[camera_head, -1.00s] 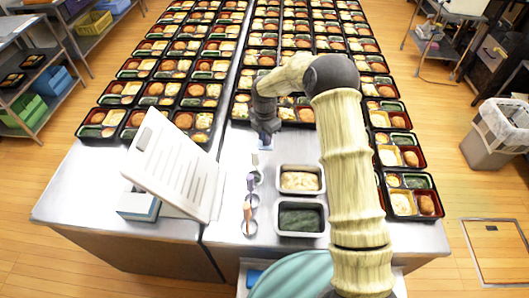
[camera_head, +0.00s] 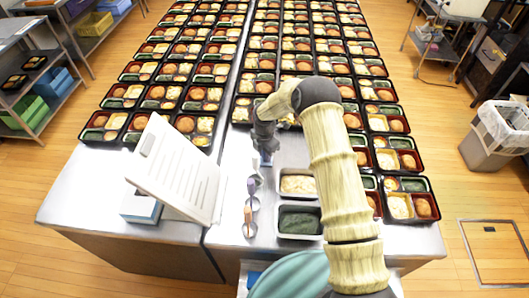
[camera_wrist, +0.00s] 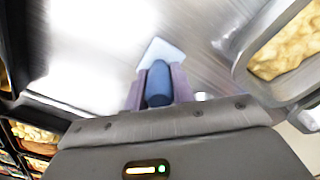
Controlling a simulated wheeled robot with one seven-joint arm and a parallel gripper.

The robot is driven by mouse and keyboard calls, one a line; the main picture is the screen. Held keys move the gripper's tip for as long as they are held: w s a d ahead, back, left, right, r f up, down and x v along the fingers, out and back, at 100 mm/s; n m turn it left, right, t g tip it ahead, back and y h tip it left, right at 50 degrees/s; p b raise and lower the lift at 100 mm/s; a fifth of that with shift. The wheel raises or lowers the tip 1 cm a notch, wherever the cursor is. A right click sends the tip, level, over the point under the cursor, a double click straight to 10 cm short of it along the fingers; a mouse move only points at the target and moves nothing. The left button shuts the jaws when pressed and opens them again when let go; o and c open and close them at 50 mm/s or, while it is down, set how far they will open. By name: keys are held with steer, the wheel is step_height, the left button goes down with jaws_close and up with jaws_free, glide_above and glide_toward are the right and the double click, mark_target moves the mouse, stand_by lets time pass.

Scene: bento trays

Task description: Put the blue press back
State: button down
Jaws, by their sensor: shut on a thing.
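The blue press (camera_wrist: 158,86) has a dark blue round handle and a pale blue flat foot (camera_wrist: 161,52). My gripper (camera_wrist: 157,78) is shut on its handle, with one finger on each side. In the head view my gripper (camera_head: 265,150) points down at the near end of the table, left of the steel food pans, with a bit of the blue press (camera_head: 266,161) below it. I cannot tell whether the foot touches the steel top.
Purple-handled (camera_head: 252,184) and orange-handled (camera_head: 248,214) tools lie in a column nearer me. A pan of yellow food (camera_head: 298,185) and a pan of green food (camera_head: 299,222) stand to the right. A tilted white sheet (camera_head: 172,168) stands left. Bento trays (camera_head: 397,160) fill the far table.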

steer(key=shift+f, duration=0.15)
steer(key=c, duration=1.2)
jaws_free()
steer(key=shift+o, duration=0.2)
step_height(320, 180, up, 12)
steer(key=b, duration=0.4)
steer(key=shift+r, duration=0.2)
